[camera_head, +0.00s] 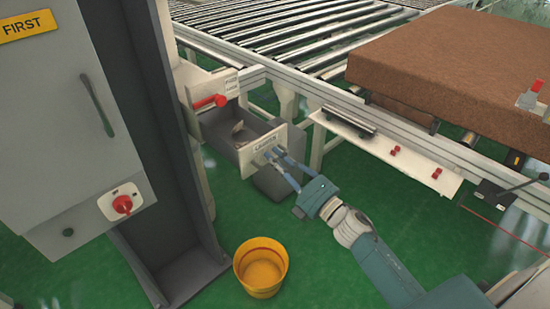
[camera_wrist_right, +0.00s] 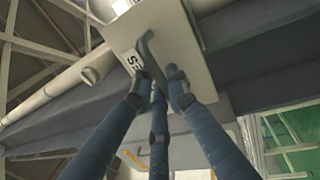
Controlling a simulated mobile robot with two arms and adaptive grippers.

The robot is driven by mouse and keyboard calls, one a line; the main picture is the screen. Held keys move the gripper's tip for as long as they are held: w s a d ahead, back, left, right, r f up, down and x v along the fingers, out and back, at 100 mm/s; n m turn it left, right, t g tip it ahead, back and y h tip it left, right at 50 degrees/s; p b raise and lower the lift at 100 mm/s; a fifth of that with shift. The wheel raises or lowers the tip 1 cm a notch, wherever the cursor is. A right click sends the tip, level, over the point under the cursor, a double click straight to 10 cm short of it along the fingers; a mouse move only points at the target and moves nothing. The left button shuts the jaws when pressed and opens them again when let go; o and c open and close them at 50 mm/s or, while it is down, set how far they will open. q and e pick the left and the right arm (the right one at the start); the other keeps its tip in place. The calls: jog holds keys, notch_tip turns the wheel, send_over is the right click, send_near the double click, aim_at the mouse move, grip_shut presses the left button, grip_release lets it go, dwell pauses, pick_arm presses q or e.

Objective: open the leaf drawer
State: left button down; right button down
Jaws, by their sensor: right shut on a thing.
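The leaf drawer (camera_head: 217,129) stands pulled out of the pale cabinet beside the conveyor, with its grey inside showing. A few small brownish pieces (camera_head: 238,128) lie in it. Its white labelled front (camera_head: 262,146) faces my right arm. My right gripper (camera_head: 275,157) is at that front, its blue fingers shut on the handle. In the right wrist view the fingers (camera_wrist_right: 158,88) close around the dark curved handle (camera_wrist_right: 146,52), against the pale drawer front (camera_wrist_right: 182,42). The fingers hide part of the handle and lettering. My left gripper is not in view.
A yellow bucket (camera_head: 261,267) stands on the green floor below the drawer. A grey cabinet (camera_head: 68,120) with a red knob stands at left. A red handle (camera_head: 210,101) sits above the drawer. A brown mattress (camera_head: 455,75) lies on the roller conveyor (camera_head: 290,27) at right.

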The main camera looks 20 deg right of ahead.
jog(key=c, duration=1.8)
grip_release()
jog(key=shift+f, duration=0.15)
jog(key=v, duration=1.2)
jog(key=s+d+f+m+g+h, duration=0.1)
jog(key=s+f+m+g+h, duration=0.2)
jog(key=f, duration=0.9)
jog(key=s+d+f+m+g+h, duration=0.1)
jog(key=s+f+m+g+h, duration=0.15)
jog(key=f+m, duration=0.65)
jog(key=s+d+f+m+g+h, duration=0.1)
jog(key=s+f+g, duration=0.15)
jog(key=f, duration=1.25)
jog(key=s+a+f+m+g, duration=0.3)
jog(key=s+f+g, duration=0.1)
jog(key=s+f, duration=0.9)
jog(key=s+a+f+m+g, duration=0.1)
jog(key=s+a+f+g, duration=0.1)
jog(key=s, duration=0.8)
jog(key=s+a+f+m+g, duration=0.2)
jog(key=s+a+f+g, duration=0.1)
jog(key=s+f, duration=0.4)
jog(key=s+g, duration=0.1)
jog(key=s, duration=0.2)
jog(key=shift+s+a+m, duration=0.3)
jog(key=shift+a, duration=0.05)
